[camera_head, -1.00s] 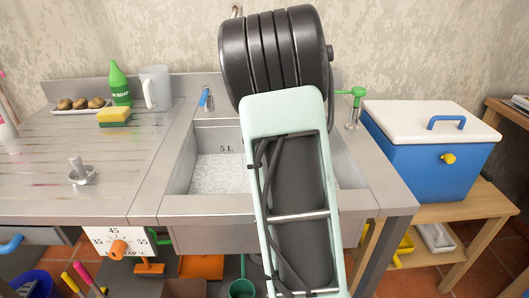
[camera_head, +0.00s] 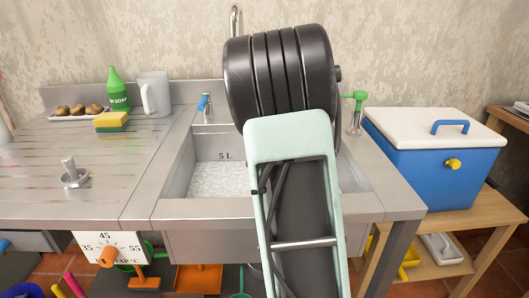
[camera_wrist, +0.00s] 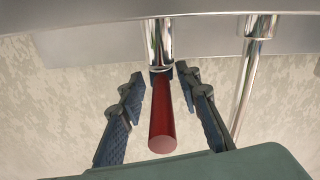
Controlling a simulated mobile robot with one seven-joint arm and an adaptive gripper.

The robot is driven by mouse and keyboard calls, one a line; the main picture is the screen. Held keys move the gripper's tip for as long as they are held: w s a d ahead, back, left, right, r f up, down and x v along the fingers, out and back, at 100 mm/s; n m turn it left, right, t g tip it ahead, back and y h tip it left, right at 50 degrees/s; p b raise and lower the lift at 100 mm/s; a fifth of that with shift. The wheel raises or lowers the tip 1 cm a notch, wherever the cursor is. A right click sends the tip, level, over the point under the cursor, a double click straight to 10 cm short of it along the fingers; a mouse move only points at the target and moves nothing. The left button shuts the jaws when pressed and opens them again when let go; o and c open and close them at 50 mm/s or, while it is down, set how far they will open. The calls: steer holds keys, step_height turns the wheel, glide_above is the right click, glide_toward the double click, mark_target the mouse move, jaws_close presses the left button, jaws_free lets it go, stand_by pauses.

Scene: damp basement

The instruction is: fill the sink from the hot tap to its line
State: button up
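The steel sink (camera_head: 178,208) is in the middle of the head view, with a "5 L" mark (camera_head: 225,156) on its back wall. Its floor is pale and mottled; I cannot tell whether water lies there. A tap with a blue lever (camera_head: 204,104) stands at its back left. The red tap lever (camera_wrist: 162,115) shows only in the wrist view, below a chrome stem; my arm hides it in the head view. My gripper (camera_wrist: 160,82) is open, its fingers apart on either side of the red lever. The curved spout (camera_head: 234,20) shows partly behind my arm.
A dial with an orange knob (camera_head: 108,256) hangs below the counter. A green soap bottle (camera_head: 118,90), white jug (camera_head: 154,93), sponge (camera_head: 111,122) and metal plug (camera_head: 71,176) stand left. A green-topped pump (camera_head: 356,105) and blue cooler (camera_head: 435,168) are right.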

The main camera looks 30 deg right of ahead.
steer(key=shift+s+a+f+b, duration=0.15)
steer(key=shift+s+a+b, duration=0.2)
steer(key=shift+s, duration=0.1)
steer(key=shift+b+v, duration=1.05)
steer(key=shift+v, duration=1.9)
